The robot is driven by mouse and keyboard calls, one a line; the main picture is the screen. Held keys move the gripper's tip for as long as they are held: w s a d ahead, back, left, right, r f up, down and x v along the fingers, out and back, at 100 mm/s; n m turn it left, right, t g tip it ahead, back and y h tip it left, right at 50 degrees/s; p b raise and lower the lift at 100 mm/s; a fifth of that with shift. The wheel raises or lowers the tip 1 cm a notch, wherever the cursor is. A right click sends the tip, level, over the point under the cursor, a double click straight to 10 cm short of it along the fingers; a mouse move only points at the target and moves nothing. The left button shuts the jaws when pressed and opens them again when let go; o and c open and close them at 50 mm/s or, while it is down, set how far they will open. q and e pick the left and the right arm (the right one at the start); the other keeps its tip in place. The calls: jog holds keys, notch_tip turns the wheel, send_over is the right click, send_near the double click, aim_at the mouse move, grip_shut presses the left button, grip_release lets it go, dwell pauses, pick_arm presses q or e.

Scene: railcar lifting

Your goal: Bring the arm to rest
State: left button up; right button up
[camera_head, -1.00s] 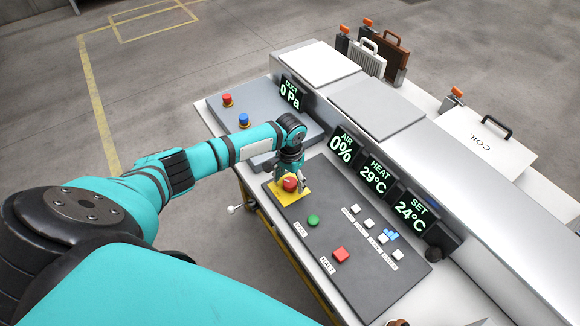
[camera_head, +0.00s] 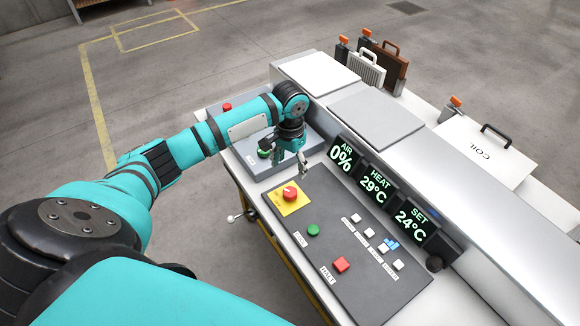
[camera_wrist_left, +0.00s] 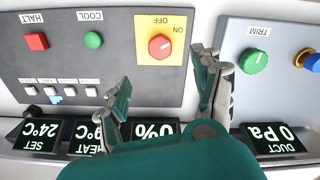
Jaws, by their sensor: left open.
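My left arm reaches in from the left in the head view. Its gripper (camera_head: 290,166) is open and empty, above the bench near the gap between the dark control panel (camera_head: 335,225) and the grey trim panel (camera_head: 247,160). The red knob (camera_head: 290,193) on its yellow plate is clear of the fingers. In the wrist view the open gripper (camera_wrist_left: 163,66) shows nothing between its fingers, and the red knob (camera_wrist_left: 160,46) lies beyond them, by ON and OFF labels. The green trim knob (camera_wrist_left: 253,60) is to the right there. My right gripper is not in view.
A green button (camera_head: 313,230) and red button (camera_head: 341,264) sit on the panel. A long metal housing stands behind.

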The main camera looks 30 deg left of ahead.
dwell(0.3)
pick_arm(q)
jog(key=s+d+f+m, duration=0.1)
jog(key=s+d+f, duration=0.1)
jog(key=s+d, duration=0.2)
jog(key=s+d+f+m+h, duration=0.1)
jog(key=s+d+f, duration=0.1)
jog(key=d, duration=0.3)
jog(key=s+d+f+m+t, duration=0.1)
jog(key=s+d+f, duration=0.2)
jog(key=s+d, duration=0.2)
jog(key=shift+s+d+h, duration=0.2)
jog(key=shift+s+h, duration=0.1)
jog(key=s+a+r+n+t+y, duration=0.1)
jog(key=s+r, duration=0.1)
jog(key=s, duration=0.5)
jog(key=s+a+r+n+t, duration=0.1)
jog(key=s+r+t, duration=0.1)
jog(key=s, duration=0.6)
notch_tip(320, 180, down, 29)
jog(key=s+g+b, duration=0.1)
jog(key=g+b, duration=0.1)
jog(key=b, duration=0.1)
jog(key=s+a+f+g+b, duration=0.1)
jog(key=s+a+f+b, duration=0.2)
jog(key=s+f, duration=1.4)
notch_tip(320, 180, down, 2)
jog(key=shift+a+f+y, duration=0.1)
jog(key=shift+a+y, duration=0.2)
